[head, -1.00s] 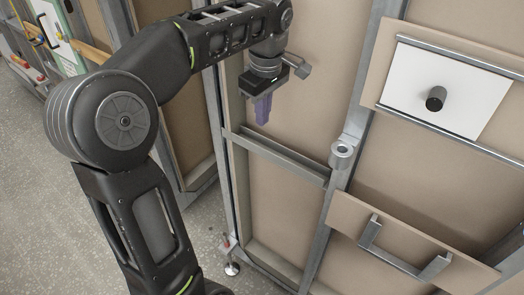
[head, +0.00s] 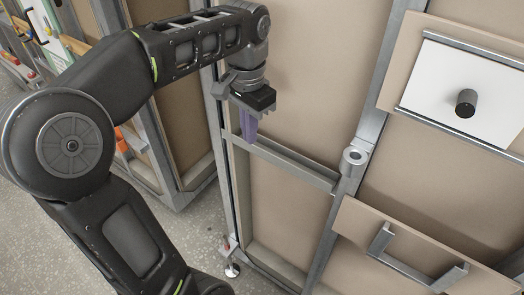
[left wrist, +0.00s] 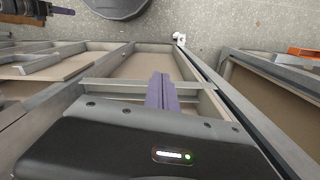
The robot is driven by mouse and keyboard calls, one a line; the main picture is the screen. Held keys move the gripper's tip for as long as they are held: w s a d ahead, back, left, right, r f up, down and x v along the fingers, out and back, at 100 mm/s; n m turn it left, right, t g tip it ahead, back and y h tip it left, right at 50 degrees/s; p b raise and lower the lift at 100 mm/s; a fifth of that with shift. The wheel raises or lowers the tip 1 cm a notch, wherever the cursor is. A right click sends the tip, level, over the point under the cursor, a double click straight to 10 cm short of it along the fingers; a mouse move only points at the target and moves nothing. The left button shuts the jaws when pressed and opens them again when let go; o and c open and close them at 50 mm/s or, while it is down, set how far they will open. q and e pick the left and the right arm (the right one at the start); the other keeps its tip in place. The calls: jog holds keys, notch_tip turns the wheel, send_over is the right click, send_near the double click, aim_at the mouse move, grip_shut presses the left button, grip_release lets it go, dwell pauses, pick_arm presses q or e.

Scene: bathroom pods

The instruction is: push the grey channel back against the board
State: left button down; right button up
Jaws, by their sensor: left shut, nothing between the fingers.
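The grey channel (head: 290,163) runs crosswise between two grey uprights in the head view, in front of the beige board (head: 315,75). It also crosses the left wrist view (left wrist: 112,88). Any gap between it and the board is hard to judge. My left gripper (head: 248,136) points down with its purple fingers shut and empty, near the channel's left end. The fingertips show over the channel in the left wrist view (left wrist: 160,78); I cannot tell whether they touch it. A dark gripper with a purple finger (left wrist: 62,10), probably my right one, shows at that view's upper left corner.
A grey ring bracket (head: 354,157) sticks out on the upright right of the channel. Further right are a white plate with a black knob (head: 466,103) and a panel with a grey handle (head: 415,265). A levelling foot (head: 232,269) stands on the speckled floor below.

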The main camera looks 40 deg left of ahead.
aim_at(263, 153)
pick_arm(q)
jog(key=w+f, duration=0.1)
jog(key=f, duration=0.2)
jog(key=w+f+p, duration=0.1)
jog(key=f, duration=0.2)
jog(key=w+f, duration=0.1)
jog(key=f, duration=0.2)
jog(key=shift+w+d+f, duration=0.25)
jog(key=shift+d+f, duration=0.05)
jog(key=shift+f, duration=0.1)
jog(key=shift+w, duration=0.25)
